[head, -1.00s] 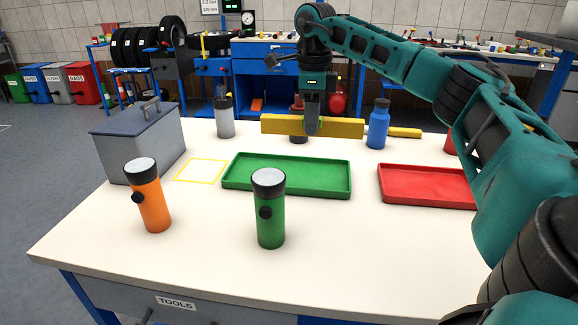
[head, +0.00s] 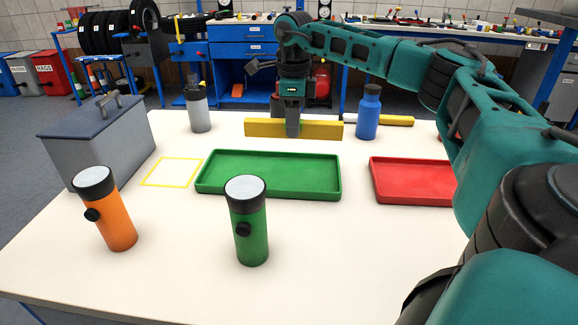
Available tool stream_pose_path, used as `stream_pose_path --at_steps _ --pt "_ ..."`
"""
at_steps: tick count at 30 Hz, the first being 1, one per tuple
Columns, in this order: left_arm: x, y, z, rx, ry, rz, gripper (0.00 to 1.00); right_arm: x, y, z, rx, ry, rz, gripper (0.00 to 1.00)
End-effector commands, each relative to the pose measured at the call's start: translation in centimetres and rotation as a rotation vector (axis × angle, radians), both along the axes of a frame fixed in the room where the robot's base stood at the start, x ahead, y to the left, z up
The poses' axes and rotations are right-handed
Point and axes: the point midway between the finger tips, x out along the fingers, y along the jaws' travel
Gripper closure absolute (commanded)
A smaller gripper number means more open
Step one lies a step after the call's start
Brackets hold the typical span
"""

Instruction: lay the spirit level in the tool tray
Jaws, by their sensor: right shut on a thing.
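The spirit level looks like a long yellow bar (head: 265,128), lying level across the back half of the table. My right gripper (head: 292,132) points down and is shut on it near its middle. The bar is just behind the green tray (head: 268,193); whether it touches the table I cannot tell. The green tray is shallow and empty. A red tray (head: 410,199) lies to its right, also empty where it shows, its right end hidden by my right arm. Which tray is the tool tray is not marked. My left gripper is out of view.
A blue bottle (head: 368,115) stands right of the bar, before a yellow-and-white rod (head: 392,121). A grey flask (head: 198,112) and a grey lidded box (head: 100,145) stand left. Orange (head: 118,225) and green (head: 249,230) flashlights stand in front. A yellow outlined square (head: 172,172) is empty.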

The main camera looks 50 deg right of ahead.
Motion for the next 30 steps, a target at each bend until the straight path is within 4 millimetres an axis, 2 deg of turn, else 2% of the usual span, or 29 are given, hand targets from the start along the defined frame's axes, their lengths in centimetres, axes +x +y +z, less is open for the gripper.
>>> stream_pose_path --at_steps 1,3,9,17,24,30 --pt "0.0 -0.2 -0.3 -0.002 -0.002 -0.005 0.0 -0.1 0.0 -1.7 -0.001 0.003 0.0 1.0" --pt "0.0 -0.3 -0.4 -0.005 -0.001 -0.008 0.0 -0.1 0.0 -3.6 -0.001 0.003 -0.001 1.0" --pt "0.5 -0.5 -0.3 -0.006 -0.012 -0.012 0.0 0.0 0.0 -7.7 0.0 0.001 -0.001 1.0" --pt "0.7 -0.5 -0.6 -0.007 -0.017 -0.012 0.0 0.0 0.0 -9.7 0.001 -0.001 -0.001 1.0" --pt "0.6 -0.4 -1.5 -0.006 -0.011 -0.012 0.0 0.0 0.0 -13.1 0.0 0.0 -0.002 1.0" --pt "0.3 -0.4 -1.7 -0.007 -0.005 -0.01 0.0 0.0 0.0 -13.2 0.0 -0.002 -0.001 1.0"
